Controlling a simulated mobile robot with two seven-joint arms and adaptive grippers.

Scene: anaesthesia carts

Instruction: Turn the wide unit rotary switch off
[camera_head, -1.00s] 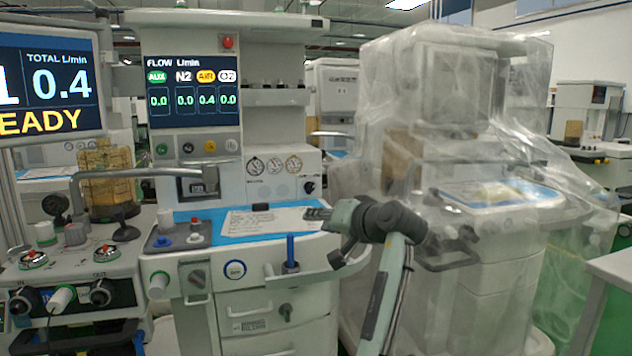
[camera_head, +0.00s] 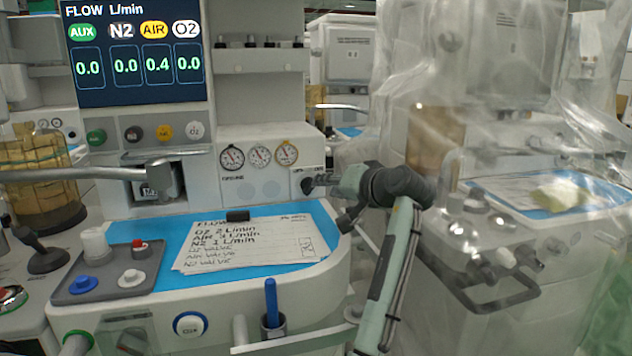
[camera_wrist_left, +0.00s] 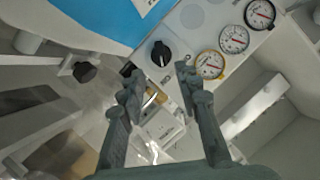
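The rotary switch (camera_head: 307,186) is a small black knob on the white gauge panel, at the lower right beside three round gauges (camera_head: 259,157). In the left wrist view the black switch (camera_wrist_left: 160,53) sits just beyond the fingertips, roughly between them; lettering beside it is too small to read surely. My left gripper (camera_head: 325,181) is right of the switch in the head view, its fingertips close to it. In the left wrist view the gripper (camera_wrist_left: 158,76) has its two fingers apart with nothing held. Whether a finger touches the switch cannot be told. My right gripper is not in view.
A paper sheet (camera_head: 235,247) lies on the blue worktop (camera_head: 190,281) below the panel. A blue rod (camera_head: 271,300) stands at the front edge. A plastic-covered cart (camera_head: 480,60) is close on the right. A metal arm (camera_head: 80,173) sticks out at the left.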

